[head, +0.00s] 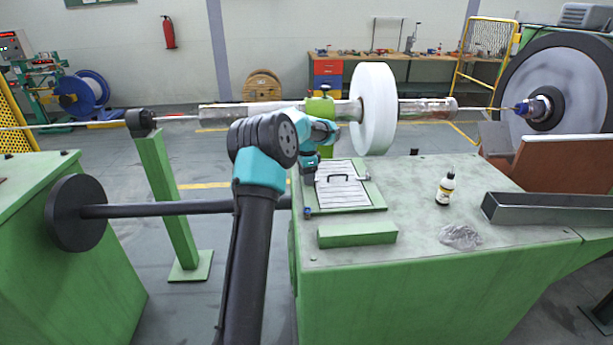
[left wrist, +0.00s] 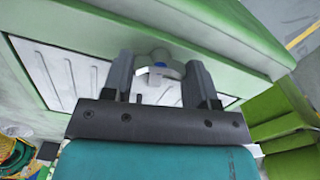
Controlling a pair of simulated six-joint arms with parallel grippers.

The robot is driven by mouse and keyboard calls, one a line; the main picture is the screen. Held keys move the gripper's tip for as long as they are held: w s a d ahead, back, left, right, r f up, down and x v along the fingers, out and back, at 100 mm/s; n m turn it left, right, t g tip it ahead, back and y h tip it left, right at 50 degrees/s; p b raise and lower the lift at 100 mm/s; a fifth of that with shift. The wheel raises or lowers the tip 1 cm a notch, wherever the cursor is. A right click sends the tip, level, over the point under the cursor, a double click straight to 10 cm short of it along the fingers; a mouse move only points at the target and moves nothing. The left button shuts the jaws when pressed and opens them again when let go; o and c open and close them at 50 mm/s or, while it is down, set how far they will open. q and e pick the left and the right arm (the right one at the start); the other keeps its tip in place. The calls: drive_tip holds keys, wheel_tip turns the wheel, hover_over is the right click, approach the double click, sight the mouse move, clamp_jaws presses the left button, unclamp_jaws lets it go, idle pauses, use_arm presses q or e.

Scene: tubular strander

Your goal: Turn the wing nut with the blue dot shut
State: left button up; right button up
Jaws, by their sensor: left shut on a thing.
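The wing nut with the blue dot (left wrist: 166,68) is pale grey and shows in the left wrist view, at the edge of a ribbed white cover (left wrist: 57,75) in a green frame. My left gripper (left wrist: 160,74) is shut on this nut, with one dark finger on each side of it. In the head view my left gripper (head: 309,180) points down at the left edge of the cover (head: 345,192), which has a black handle (head: 340,177). The gripper hides the nut there. My right gripper is not in view.
A green block (head: 357,236), a small bottle (head: 446,188), a crumpled clear bag (head: 460,237) and a grey metal channel (head: 545,209) are on the green machine top (head: 415,215). A white disc (head: 374,108) on a horizontal tube stands behind the cover.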

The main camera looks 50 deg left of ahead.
use_arm(q)
drive_tip(key=shift+m, duration=1.2)
drive_tip(key=o, duration=0.9)
drive_tip(key=shift+o, duration=0.2)
wheel_tip(320, 180, up, 18)
drive_tip(key=shift+f, duration=0.25)
